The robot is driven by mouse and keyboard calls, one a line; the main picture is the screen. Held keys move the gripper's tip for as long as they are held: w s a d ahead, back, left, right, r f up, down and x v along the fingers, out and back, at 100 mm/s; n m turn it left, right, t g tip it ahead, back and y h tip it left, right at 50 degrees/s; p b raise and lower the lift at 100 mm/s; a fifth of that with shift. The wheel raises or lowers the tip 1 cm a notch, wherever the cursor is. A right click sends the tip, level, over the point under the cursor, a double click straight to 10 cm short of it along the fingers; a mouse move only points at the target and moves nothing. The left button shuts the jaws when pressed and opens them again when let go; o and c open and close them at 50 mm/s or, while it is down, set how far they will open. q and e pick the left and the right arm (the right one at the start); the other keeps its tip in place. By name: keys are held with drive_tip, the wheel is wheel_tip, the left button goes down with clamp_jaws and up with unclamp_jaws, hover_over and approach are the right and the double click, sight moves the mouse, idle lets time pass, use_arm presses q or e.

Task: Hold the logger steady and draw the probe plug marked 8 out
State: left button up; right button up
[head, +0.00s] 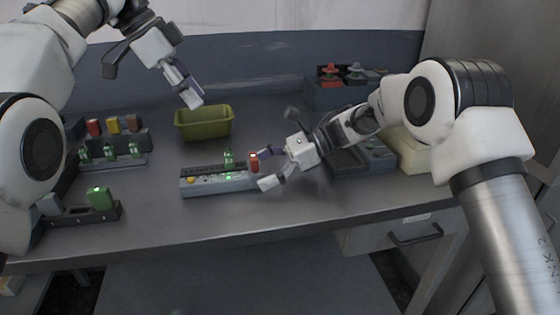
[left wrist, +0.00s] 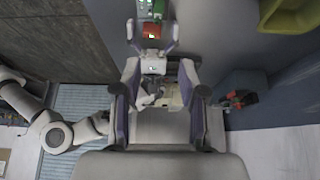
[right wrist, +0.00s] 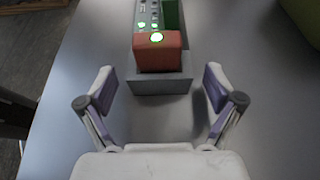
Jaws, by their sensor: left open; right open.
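The logger (head: 218,182) is a long grey box on the table, with a yellow button and lit green lights on it. A red plug (head: 254,163) stands at its right end and a green plug (head: 228,157) nearer its middle. I cannot read a number on either plug. My right gripper (head: 265,168) is open at the logger's right end. In the right wrist view the red plug (right wrist: 158,52) is just ahead of its spread, empty fingers. My left gripper (head: 184,88) is open and empty, raised in front of the green bin. The left wrist view also shows the red plug (left wrist: 152,30).
An olive-green bin (head: 204,124) stands behind the logger. A rack with red, yellow and brown blocks (head: 115,140) and a holder with a green block (head: 100,198) are at left.

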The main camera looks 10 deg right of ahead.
drive_tip(key=shift+x, duration=0.9)
drive_tip(key=c, duration=1.5)
use_arm(q)
drive_tip(key=shift+o, duration=0.8)
drive_tip(key=w+a+f+m+t+y, duration=0.15)
drive_tip(key=w+a+t+y, duration=0.25)
drive_tip(key=w+a, duration=0.4)
drive_tip(key=w+a+f+m+t+y, duration=0.1)
drive_tip(key=w+a+f+t+y, duration=0.25)
drive_tip(key=a, duration=0.65)
use_arm(e)
drive_tip(key=shift+f, duration=0.1)
use_arm(q)
drive_tip(key=m+g+h, duration=0.2)
drive_tip(key=m+h, duration=1.2)
drive_tip(key=m, duration=1.6)
approach(227, 150)
drive_tip(key=x, duration=1)
drive_tip(key=shift+f, duration=0.2)
